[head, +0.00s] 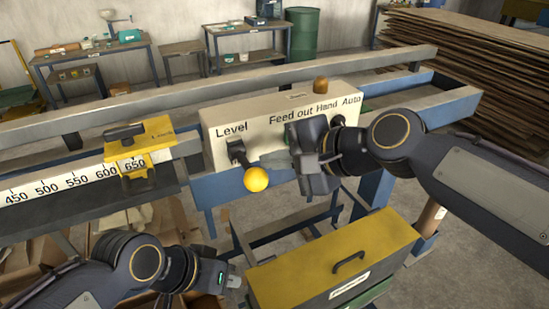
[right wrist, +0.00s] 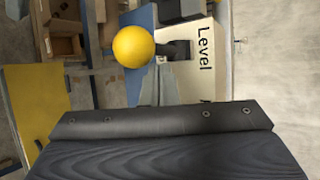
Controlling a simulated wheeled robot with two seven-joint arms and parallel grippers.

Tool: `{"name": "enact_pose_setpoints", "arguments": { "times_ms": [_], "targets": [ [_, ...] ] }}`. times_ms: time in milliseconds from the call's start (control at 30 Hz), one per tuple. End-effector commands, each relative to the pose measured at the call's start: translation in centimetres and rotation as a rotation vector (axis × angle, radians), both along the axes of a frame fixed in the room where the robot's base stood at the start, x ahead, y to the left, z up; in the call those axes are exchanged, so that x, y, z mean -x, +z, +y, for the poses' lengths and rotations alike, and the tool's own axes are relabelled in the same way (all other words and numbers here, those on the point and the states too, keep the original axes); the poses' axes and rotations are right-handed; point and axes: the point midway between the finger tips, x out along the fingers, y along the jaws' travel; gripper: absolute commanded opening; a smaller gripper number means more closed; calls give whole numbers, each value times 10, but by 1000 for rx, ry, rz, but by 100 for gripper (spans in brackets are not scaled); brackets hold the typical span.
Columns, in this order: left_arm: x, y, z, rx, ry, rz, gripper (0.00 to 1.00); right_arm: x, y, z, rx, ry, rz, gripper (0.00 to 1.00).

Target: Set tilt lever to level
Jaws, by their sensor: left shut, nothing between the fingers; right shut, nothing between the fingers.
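The tilt lever is a short black arm (head: 240,155) with a yellow ball knob (head: 256,179). It sticks out of the cream control box (head: 215,150) below the word "Level" and slopes down to the right in the head view. My right gripper (head: 268,160) is shut and empty, its tips just right of the lever and above the knob. In the right wrist view the yellow knob (right wrist: 133,46) and black arm (right wrist: 175,50) lie beside the fingertips (right wrist: 160,75). I cannot tell whether they touch. My left gripper (head: 232,281) is shut and empty, low in the head view.
The box also reads "Feed out", "Hand" and "Auto"; my right gripper hides part of its front. A yellow stop block (head: 135,150) sits on the ruler rail (head: 60,187) at left. A yellow-lidded green case (head: 310,265) stands below, beside my left gripper.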

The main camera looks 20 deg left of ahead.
Motion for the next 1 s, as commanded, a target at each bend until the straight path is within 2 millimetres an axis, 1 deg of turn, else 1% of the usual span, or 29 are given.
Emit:
{"name": "enact_pose_setpoints", "arguments": {
  "times_ms": [667, 1000],
  "targets": [
    [0, 0, 0, 0, 0, 0, 0, 0, 1, 0, 0, 0, 0, 0],
    [0, 15, 0, 0, 0, 0, 0, 0, 15, 0, 0, 0, 0, 0]
  ]
}}
